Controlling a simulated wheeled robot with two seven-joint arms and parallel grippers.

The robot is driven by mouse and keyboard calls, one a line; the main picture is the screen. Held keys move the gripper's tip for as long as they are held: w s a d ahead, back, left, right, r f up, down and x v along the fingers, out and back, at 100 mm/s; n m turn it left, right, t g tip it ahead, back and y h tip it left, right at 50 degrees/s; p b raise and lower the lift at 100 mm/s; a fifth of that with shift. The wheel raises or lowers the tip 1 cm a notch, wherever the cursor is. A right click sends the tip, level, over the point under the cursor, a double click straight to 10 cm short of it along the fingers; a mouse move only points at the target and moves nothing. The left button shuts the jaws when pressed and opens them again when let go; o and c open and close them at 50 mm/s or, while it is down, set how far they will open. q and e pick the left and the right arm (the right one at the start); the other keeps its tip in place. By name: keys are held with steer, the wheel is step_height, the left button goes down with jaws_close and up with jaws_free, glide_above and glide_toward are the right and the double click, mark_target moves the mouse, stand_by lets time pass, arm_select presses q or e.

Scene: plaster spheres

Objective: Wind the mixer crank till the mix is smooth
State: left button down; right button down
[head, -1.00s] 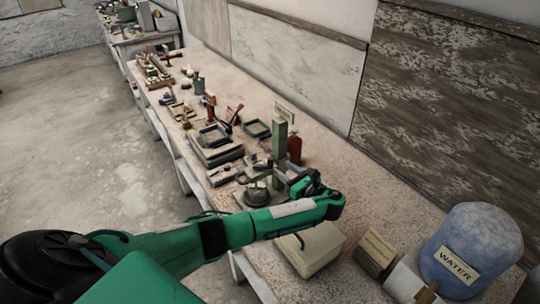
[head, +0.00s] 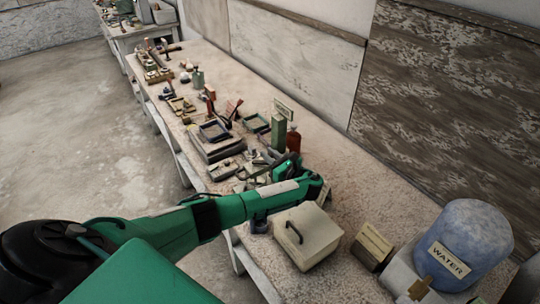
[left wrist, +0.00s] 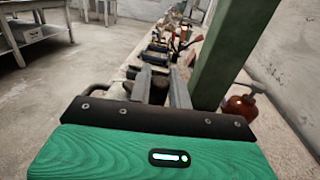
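The mixer's green post (head: 278,132) stands upright on the bench; it also shows close on the right in the left wrist view (left wrist: 228,55). My left arm lies across the spot where the dark mixer bowl stood in view, so the bowl is hidden. My left gripper (head: 247,165) is beside the post, low over the bench. In the left wrist view its two grey fingers (left wrist: 160,85) stand a little apart, with something dark between or behind them. I cannot tell whether they hold the crank. The crank and the mix cannot be made out. My right gripper is not in view.
A red bottle (head: 293,140) stands just behind the post. A beige lidded box (head: 306,238), a small labelled block (head: 372,246) and a blue water tub (head: 464,240) are nearer. Trays and tools (head: 215,131) crowd the bench beyond. The floor at left is clear.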

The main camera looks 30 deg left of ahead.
arm_select(q)
steer(key=shift+w+f+n+g+b, duration=0.15)
steer(key=shift+n+g+b, duration=0.15)
steer(key=shift+g+b, duration=0.2)
steer(key=g, duration=0.1)
steer(key=n+g+b, duration=0.2)
steer(key=shift+w+a+y, duration=0.3)
steer(key=shift+w, duration=0.1)
steer(key=shift+a+n+g+b, duration=0.15)
steer(key=shift+n+g+b, duration=0.15)
steer(key=shift+g+b, duration=0.25)
steer(key=c, duration=1.4)
jaws_free()
steer(key=shift+o, duration=0.3)
steer(key=shift+r, duration=0.25)
